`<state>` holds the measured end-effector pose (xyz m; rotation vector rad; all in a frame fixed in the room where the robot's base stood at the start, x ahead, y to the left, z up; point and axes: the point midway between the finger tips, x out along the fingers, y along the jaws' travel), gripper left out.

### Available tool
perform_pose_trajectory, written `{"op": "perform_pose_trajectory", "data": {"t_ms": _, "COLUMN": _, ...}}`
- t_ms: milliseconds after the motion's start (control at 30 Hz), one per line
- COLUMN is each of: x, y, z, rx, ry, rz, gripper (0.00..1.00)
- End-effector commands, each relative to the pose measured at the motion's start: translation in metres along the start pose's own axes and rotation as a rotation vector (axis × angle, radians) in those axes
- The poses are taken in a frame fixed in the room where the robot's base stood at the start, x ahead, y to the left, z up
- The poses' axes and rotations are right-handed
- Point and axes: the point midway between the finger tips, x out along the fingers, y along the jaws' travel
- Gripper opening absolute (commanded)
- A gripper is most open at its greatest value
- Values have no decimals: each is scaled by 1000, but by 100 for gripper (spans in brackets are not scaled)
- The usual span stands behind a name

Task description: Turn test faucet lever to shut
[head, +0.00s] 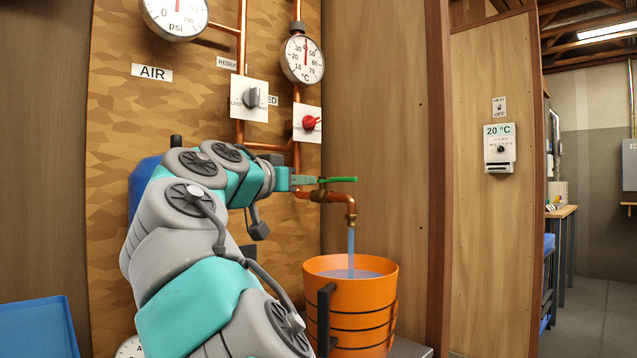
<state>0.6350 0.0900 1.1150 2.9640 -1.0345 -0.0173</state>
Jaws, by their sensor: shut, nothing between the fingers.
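The test faucet (349,209) is a copper spout on the pipe board, with a green lever (338,180) on top. The lever lies roughly level and sticks out to the right. A stream of water (351,241) runs from the spout into an orange bucket (350,318) below, which holds water. My gripper (303,180) is at the left end of the lever, shut and empty, with its tip close to the faucet's valve. I cannot tell whether it touches the lever. My arm hides part of the board behind it.
Gauges (302,60), a grey knob (251,98) and a red knob (310,122) sit on the board above my gripper. A wooden wall (375,120) stands behind the bucket. A thermostat (499,148) hangs on the panel to the right.

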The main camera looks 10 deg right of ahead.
Motion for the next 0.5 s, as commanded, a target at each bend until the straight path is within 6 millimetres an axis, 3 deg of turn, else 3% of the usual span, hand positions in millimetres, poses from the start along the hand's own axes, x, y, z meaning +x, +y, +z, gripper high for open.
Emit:
{"op": "perform_pose_trajectory", "data": {"t_ms": 167, "x": 11, "y": 0, "z": -1, "rx": 6, "ry": 11, "rz": 10, "gripper": 0}}
{"op": "perform_pose_trajectory", "data": {"t_ms": 500, "x": 74, "y": 1, "z": -2, "rx": 6, "ry": 8, "rz": 8, "gripper": 0}}
